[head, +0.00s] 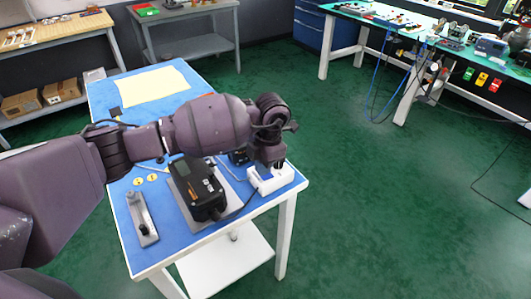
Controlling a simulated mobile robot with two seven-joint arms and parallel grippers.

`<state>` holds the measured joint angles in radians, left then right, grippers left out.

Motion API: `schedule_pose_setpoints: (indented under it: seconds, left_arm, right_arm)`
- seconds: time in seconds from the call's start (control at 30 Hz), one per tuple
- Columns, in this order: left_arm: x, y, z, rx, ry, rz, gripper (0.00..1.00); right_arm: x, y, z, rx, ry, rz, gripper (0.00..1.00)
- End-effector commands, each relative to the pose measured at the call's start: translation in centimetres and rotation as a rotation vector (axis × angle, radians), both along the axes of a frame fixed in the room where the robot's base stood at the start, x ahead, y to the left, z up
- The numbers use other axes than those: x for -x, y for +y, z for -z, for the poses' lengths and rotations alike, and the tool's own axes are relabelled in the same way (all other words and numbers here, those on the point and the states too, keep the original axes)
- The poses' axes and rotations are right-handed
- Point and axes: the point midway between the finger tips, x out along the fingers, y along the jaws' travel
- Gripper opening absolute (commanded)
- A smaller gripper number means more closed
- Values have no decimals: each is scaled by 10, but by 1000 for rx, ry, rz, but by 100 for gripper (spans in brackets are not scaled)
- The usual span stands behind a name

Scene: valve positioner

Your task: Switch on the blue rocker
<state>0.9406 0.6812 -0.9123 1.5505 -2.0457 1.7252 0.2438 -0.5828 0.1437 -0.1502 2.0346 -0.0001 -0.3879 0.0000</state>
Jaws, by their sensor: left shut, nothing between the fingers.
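My left arm reaches across the blue-topped table (122,92) from the left. My left gripper (279,167) points down, shut and empty, at a small white box (268,186) near the table's right corner. Its fingertips are at or just above the box's top; I cannot tell whether they touch. The blue rocker cannot be made out; the gripper hides part of the box's top. A black valve positioner (199,188) with a small display sits on a grey plate left of the box. My right gripper is not in view.
A metal bracket (143,217) and yellow discs (139,181) lie left of the positioner. A small dark device (238,157) stands behind it, partly hidden by my arm. A cream sheet (153,85) covers the table's far part.

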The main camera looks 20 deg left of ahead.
Motion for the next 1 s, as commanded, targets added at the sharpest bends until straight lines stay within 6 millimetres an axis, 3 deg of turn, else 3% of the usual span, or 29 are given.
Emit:
schedule_pose_setpoints:
  seconds: [0.2, 0.63, 1.0]
  left_arm:
    - [2, 1, 14, 0, 0, -1, 0]
    - [2, 2, 16, 3, -6, -1, 0]
    - [8, 6, 28, 116, -148, -1, 0]
  right_arm:
    - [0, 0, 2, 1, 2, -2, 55]
    - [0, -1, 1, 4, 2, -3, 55]
    - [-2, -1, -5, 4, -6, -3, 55]
